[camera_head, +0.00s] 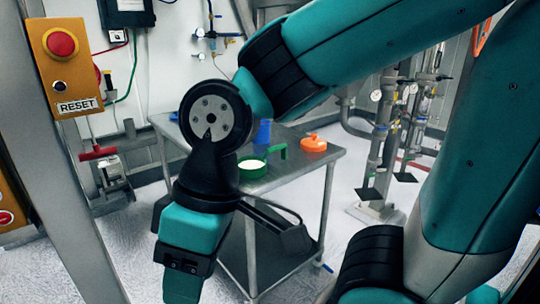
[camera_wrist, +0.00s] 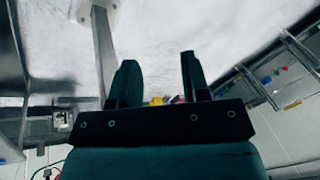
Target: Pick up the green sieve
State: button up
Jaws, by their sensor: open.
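The green sieve (camera_head: 243,173) rests on the metal table (camera_head: 320,159) in the head view. It is a round green ring, pale inside, with a green handle part to its right. My arm's dark wrist joint partly blocks the view to its left. My gripper (camera_head: 182,287) hangs low in front of the table, to the left of and below the sieve in the picture, apart from it. In the wrist view my gripper (camera_wrist: 158,82) has its two teal fingers apart with nothing held between them. The sieve cannot be made out in that view.
A blue container (camera_head: 263,132) stands behind the sieve, and an orange object (camera_head: 313,143) sits to its right on the table. A yellow reset box (camera_head: 57,65) on a post is at left. Pipework (camera_head: 385,130) stands at right. Pale floor shows around the table.

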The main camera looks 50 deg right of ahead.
aim_at(263, 159)
jog(key=z, duration=0.7)
jog(key=i, duration=1.2)
jog(key=z, duration=0.35)
